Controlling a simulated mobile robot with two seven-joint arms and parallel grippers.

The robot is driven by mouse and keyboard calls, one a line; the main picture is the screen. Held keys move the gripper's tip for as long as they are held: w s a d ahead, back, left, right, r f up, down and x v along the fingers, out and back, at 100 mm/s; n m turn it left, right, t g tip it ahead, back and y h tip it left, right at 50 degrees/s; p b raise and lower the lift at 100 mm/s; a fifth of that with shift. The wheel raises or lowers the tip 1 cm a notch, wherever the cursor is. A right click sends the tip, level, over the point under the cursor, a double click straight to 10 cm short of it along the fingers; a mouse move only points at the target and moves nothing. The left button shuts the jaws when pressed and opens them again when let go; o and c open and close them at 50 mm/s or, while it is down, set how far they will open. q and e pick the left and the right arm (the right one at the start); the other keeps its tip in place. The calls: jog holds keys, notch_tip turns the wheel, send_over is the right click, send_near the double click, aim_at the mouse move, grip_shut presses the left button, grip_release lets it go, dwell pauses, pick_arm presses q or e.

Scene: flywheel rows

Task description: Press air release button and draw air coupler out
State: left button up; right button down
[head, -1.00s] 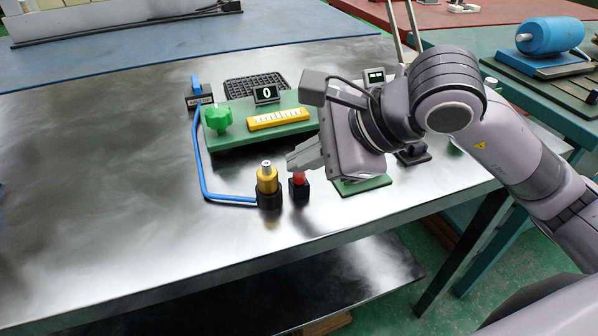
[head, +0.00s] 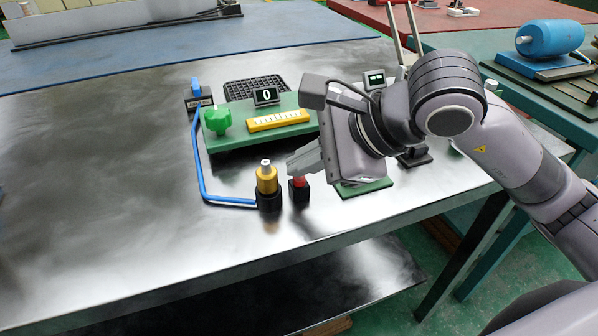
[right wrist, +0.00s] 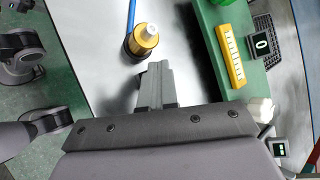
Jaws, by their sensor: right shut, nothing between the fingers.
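The brass air coupler (head: 266,181) with a white tip stands upright in a black socket (head: 269,202). It also shows in the right wrist view (right wrist: 143,40), just ahead of the fingertips. The red button (head: 299,182) sits on a small black block (head: 300,195) to the right of the coupler. My right gripper (head: 291,166) is shut and empty, its fingertips close above the red button. I cannot tell whether they touch it. In the right wrist view my fingers (right wrist: 157,68) hide the button. My left gripper is not in view.
A blue hose (head: 201,165) runs from the socket to a block with a blue lever (head: 196,86). Behind is a green plate (head: 240,140) with a green knob (head: 218,120), a yellow scale (head: 279,120) and a display (head: 266,94) reading 0. The steel table's (head: 110,180) left side is clear.

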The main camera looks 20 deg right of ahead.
jog(key=shift+r+p, duration=0.4)
jog(key=shift+r, duration=0.45)
notch_tip(320, 180, up, 5)
jog(key=p, duration=0.3)
dwell(0.4)
